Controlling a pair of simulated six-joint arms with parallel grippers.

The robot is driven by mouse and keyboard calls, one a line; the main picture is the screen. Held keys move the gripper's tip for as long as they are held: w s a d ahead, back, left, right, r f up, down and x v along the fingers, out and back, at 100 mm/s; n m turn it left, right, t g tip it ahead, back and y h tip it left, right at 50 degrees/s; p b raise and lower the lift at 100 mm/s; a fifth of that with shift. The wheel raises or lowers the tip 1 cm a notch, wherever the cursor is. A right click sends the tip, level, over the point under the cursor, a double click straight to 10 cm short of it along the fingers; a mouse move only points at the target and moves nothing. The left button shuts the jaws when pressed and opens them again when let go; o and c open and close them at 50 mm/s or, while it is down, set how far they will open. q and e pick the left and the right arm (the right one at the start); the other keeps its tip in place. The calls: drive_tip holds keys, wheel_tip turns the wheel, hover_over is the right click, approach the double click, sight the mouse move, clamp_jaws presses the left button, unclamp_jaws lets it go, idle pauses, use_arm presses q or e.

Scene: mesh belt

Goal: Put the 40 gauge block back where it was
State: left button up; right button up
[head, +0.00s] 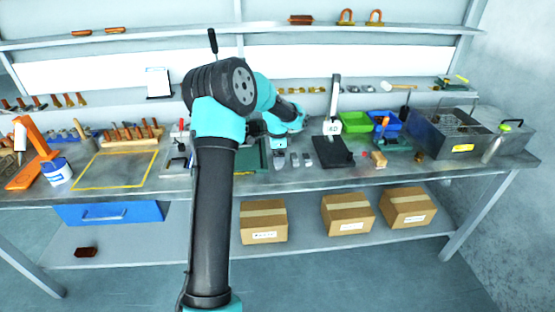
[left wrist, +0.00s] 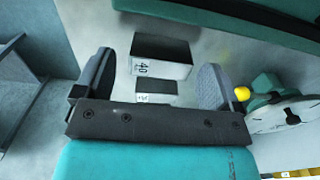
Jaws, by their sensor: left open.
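In the left wrist view the 40 gauge block (left wrist: 160,67), dark on its upper face with a pale face marked 40, shows between the two fingers of my left gripper (left wrist: 156,80). The fingers are open, with a gap on each side of the block. A small dark rectangle with a white label (left wrist: 143,98) lies nearer the gripper. In the head view my left arm reaches over the bench, and its fingers are hard to make out. Several small grey blocks (head: 295,160) stand by its wrist. My right gripper is not in view.
A dark plate (head: 333,152) with an upright stand is right of the wrist. Green (head: 355,122) and blue (head: 386,120) bins stand behind. A green case (head: 250,160) lies left of the blocks. A yellow-outlined area (head: 115,170) on the left is clear.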

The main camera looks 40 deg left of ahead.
use_arm(q)
wheel_tip(320, 180, up, 10)
idle(0.4)
idle(0.5)
drive_tip(key=w+d+f+m+t+y, duration=0.1)
drive_tip(key=w+d+f+t, duration=0.15)
drive_tip(key=w+d, duration=0.55)
drive_tip(key=w+d+f+m+t, duration=0.1)
drive_tip(key=w+d+f+t, duration=0.2)
drive_tip(key=d, duration=0.8)
drive_tip(key=d+f+h, duration=0.1)
drive_tip(key=d+f, duration=0.2)
drive_tip(key=d, duration=0.4)
drive_tip(key=d+f+h, duration=0.2)
drive_tip(key=d+f, duration=0.2)
drive_tip(key=d, duration=0.2)
drive_tip(key=s+d+f+n+g+h, duration=0.1)
drive_tip(key=s+d+f+g, duration=0.1)
drive_tip(key=s+d+f, duration=0.4)
drive_tip(key=s+f+n+g, duration=0.1)
drive_tip(key=s+f+n, duration=0.4)
drive_tip(key=s+f, duration=0.3)
drive_tip(key=s+a+f+n+g, duration=0.1)
drive_tip(key=s+f+n, duration=0.4)
drive_tip(key=s, duration=1.2)
wheel_tip(320, 180, down, 4)
drive_tip(key=shift+a+f+n+g+h, duration=0.25)
drive_tip(key=shift+n+g+h, duration=0.05)
drive_tip(key=shift+g+h, duration=0.1)
